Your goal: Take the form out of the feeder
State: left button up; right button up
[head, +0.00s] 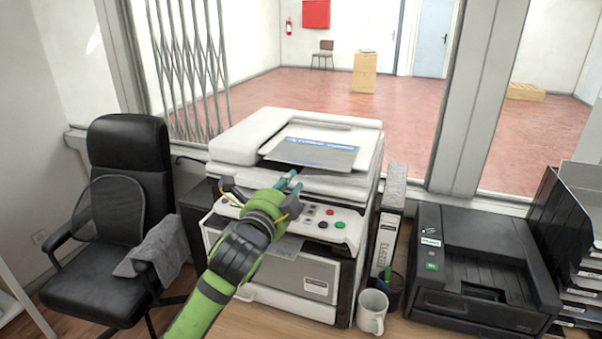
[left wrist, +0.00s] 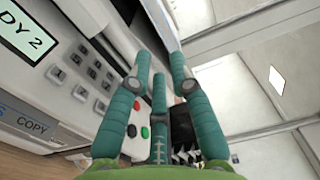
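The white copier (head: 262,135) stands on the counter with a document feeder on top. A flat grey sheet-like piece (head: 325,157) with a blue lettered strip lies at the feeder; I cannot tell whether it is the form or part of the tray. My left gripper (head: 291,184) is in front of the copier, just above its button panel and below the feeder's front edge. In the left wrist view its teal fingers (left wrist: 161,62) stand apart, with nothing clearly held between them. The copier's keys and display show beside them. My right gripper is not in view.
A white mug (head: 372,312), a pen cup and an upright binder (head: 384,245) stand right of the copier. A black printer (head: 480,265) and stacked trays (head: 570,225) are further right. A black office chair (head: 128,150) is at left.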

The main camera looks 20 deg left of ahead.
pick_arm(q)
jog(key=shift+w+d+b, duration=0.15)
jog(key=shift+w+b, duration=0.2)
jog(key=shift+w, duration=4)
grip_shut()
